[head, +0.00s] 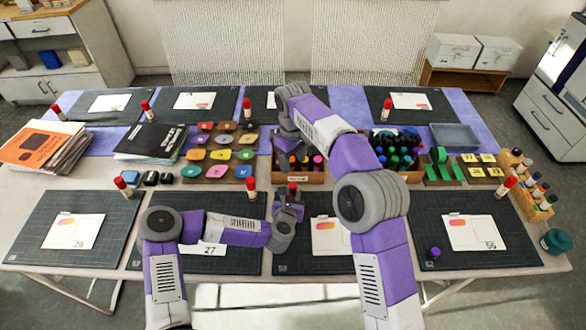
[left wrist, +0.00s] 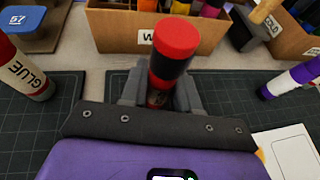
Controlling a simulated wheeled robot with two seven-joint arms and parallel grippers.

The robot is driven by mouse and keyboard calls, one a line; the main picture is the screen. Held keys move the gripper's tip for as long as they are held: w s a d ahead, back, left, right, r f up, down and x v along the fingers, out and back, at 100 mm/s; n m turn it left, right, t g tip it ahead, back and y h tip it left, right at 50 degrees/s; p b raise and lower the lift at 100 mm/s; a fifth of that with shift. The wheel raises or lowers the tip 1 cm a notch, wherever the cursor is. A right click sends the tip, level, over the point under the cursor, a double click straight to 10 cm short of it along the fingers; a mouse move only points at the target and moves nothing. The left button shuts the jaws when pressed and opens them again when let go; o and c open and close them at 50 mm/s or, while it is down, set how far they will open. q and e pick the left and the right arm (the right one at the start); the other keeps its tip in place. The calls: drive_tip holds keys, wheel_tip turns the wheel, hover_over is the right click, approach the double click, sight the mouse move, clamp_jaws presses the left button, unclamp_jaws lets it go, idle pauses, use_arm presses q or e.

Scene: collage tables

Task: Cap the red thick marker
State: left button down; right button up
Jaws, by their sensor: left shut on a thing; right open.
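My left gripper (head: 290,196) is shut on a thick marker (left wrist: 172,62) with red ends and a black middle band. It holds the marker roughly upright above the dark mat, in front of a cardboard box of markers (head: 312,178). In the left wrist view the marker stands between the grey fingers (left wrist: 160,92), and its lower end is hidden. I cannot tell which red part is cap. No separate red cap can be made out.
A glue stick (left wrist: 28,72) stands left of my left gripper; a white-and-purple stick (left wrist: 292,78) is to the right. Several coloured tiles (head: 216,154) lie left of the box. A small purple item (head: 434,253) stands on the right front mat (head: 485,259).

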drive_tip(key=shift+r, duration=0.3)
use_arm(q)
drive_tip(key=c, duration=0.8)
unclamp_jaws()
drive_tip(key=shift+o, duration=0.2)
drive_tip(key=shift+p+v, duration=0.65)
drive_tip(key=shift+v, duration=3.15)
use_arm(e)
drive_tip(key=shift+r, duration=0.6)
use_arm(q)
drive_tip(key=shift+r, duration=0.15)
use_arm(e)
drive_tip(key=shift+r, duration=0.1)
